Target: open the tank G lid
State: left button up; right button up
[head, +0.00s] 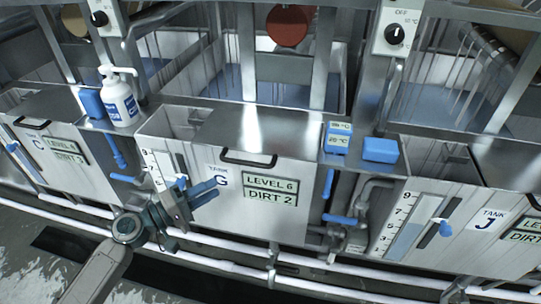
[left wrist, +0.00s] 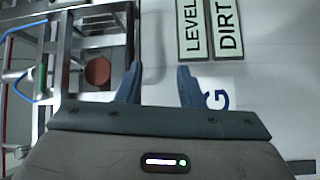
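Tank G (head: 222,180) is the white-fronted tank in the middle of the head view, with a "G" label and a plate reading LEVEL 6, DIRT 2. Its metal lid (head: 262,132) lies flat on top, with a black handle (head: 248,162) at its front edge. My left gripper (head: 200,186) is in front of the tank's front panel, left of and below the handle. In the left wrist view its two blue fingers (left wrist: 159,78) are apart with nothing held between them. The "G" label (left wrist: 216,98) shows beside the right finger. My right gripper is in neither view.
A white bottle (head: 120,97) and a blue box (head: 92,103) stand left of tank G. Another blue box (head: 380,149) and a temperature display (head: 337,137) sit on its right. Tank J (head: 450,225) is at the right. White pipes (head: 230,247) run below.

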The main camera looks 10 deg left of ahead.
aim_at(249, 162)
pick_arm(q)
jog(key=shift+h, duration=0.6)
jog(key=w+d+r+p, duration=0.1)
jog(key=w+d+p, duration=0.1)
jog(key=d, duration=0.1)
jog(key=w+d+r+p, duration=0.2)
jog(key=d, duration=0.1)
jog(key=w+d+r+p, duration=0.2)
jog(key=d, duration=0.1)
jog(key=shift+w+d, duration=0.15)
jog(key=shift+w, duration=0.15)
jog(key=shift+c, duration=0.4)
grip_shut()
